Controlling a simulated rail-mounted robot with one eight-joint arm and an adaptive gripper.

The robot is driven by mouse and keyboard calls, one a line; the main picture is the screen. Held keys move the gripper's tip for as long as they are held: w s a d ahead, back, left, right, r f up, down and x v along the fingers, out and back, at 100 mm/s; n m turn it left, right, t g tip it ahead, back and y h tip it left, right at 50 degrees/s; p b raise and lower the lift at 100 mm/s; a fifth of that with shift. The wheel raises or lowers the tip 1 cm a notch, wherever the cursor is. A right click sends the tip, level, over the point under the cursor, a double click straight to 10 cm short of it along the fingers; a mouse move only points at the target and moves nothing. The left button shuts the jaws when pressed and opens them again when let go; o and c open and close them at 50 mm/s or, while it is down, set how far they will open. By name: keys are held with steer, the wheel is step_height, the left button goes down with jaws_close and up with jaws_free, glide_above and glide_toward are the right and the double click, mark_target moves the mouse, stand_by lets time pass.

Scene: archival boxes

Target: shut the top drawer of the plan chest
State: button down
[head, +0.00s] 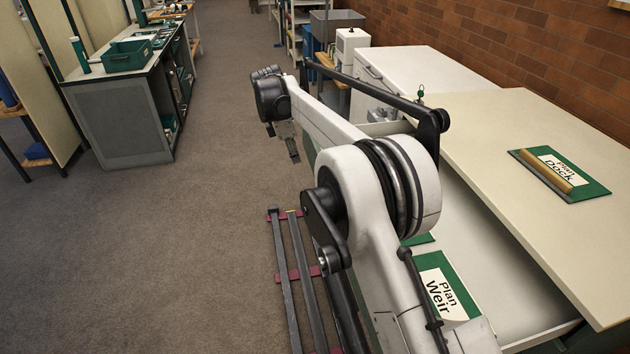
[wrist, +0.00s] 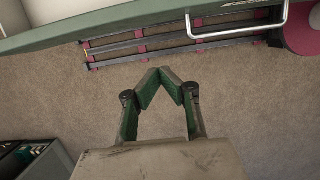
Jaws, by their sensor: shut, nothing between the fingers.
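The plan chest (head: 485,120) stands at the right in the head view. Its top drawer (head: 485,255) is pulled out toward the aisle, and its pale inside shows below the cream top. A green folder labelled "Plan Weir" (head: 446,290) lies in it. My arm hides the drawer's front in the head view. In the wrist view, the green drawer front (wrist: 120,20) crosses the top, with a silver bar handle (wrist: 240,36) at the right. My gripper (wrist: 159,74) is shut and empty, apart from the handle in the picture. It also shows in the head view (head: 293,155).
A green folder labelled "Plan Dock" (head: 562,171) with a roll lies on the chest top. Dark floor rails (head: 292,270) run beside the chest. A grey workbench (head: 120,115) stands at the left. Carpet (head: 215,230) between is clear.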

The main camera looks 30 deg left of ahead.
steer(key=w+d+f, duration=0.4)
steer(key=f, duration=0.6)
steer(key=shift+d+b, duration=0.2)
steer(key=shift+b, duration=0.15)
steer(key=shift+w+d, duration=0.1)
steer(key=shift+w, duration=0.1)
